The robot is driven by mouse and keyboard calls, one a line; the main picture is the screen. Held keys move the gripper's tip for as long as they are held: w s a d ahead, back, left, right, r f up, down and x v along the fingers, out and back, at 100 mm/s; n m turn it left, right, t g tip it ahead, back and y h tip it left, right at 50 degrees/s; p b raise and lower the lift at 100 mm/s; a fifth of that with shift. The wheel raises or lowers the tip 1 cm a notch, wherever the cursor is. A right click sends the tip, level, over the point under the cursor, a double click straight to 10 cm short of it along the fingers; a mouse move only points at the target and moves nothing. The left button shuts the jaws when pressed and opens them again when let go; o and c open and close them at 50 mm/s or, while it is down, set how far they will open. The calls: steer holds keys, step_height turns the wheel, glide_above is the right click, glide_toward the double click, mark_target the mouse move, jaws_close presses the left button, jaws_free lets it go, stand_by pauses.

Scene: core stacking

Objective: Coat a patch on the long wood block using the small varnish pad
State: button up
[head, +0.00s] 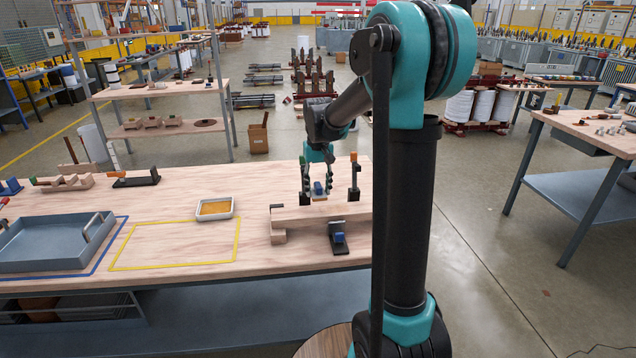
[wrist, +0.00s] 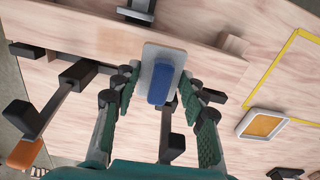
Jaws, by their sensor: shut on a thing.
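The long wood block (head: 345,212) lies along the right part of the bench; in the wrist view it spans the upper part (wrist: 70,30). My gripper (head: 318,186) is above the block, pointing down. In the wrist view my gripper (wrist: 160,90) is shut on the small varnish pad (wrist: 153,55), which has a pale base and a blue handle (wrist: 161,85). The pad's blue part also shows in the head view (head: 318,188). The pad overlaps the block's face in the wrist view. I cannot tell if its underside touches.
Black clamps (head: 354,180) stand behind the block, and a blue-topped one (head: 338,238) is in front. A white varnish tray with amber contents (head: 230,214) stands to the left, behind a yellow outlined area. A grey handled tray (head: 40,265) is at far left.

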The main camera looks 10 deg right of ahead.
steer(key=shift+r, duration=1.2)
steer(key=shift+f, duration=0.2)
